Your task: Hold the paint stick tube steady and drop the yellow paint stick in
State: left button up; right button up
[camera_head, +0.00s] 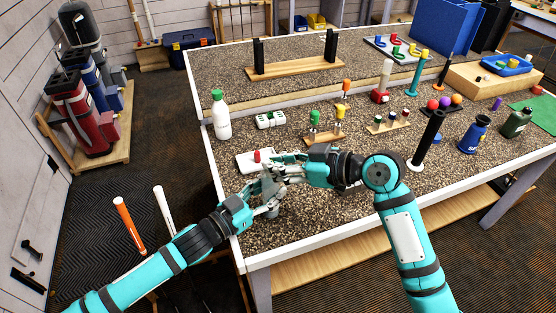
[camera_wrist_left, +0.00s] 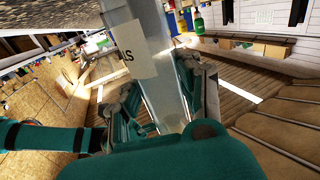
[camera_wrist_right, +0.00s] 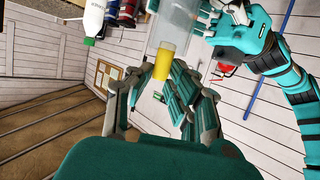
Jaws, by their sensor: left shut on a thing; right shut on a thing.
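The clear paint stick tube (camera_wrist_left: 155,70) has a pale label with dark letters and passes between the fingers of my left gripper (camera_wrist_left: 155,115), which is shut on it. The tube's lower part shows below the grippers in the head view (camera_head: 271,207). My right gripper (camera_wrist_right: 158,92) is shut on the yellow paint stick (camera_wrist_right: 161,70), a short stub between its fingertips. In the right wrist view the tube (camera_wrist_right: 178,28) is directly beyond the stick's end; I cannot tell whether the end is inside it. Both grippers meet at the table's front left in the head view, where fingers hide the stick.
A white tray (camera_head: 250,160) with a red-capped item lies just behind the grippers. A white bottle (camera_head: 221,117) with a green cap stands at the table's left edge. A black post (camera_head: 427,140) stands right of my right arm. The front middle of the table (camera_head: 330,215) is clear.

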jog(key=o, duration=0.8)
jog(key=shift+d, duration=0.1)
jog(key=v, duration=1.2)
pick_arm(q)
jog(key=o, duration=1.2)
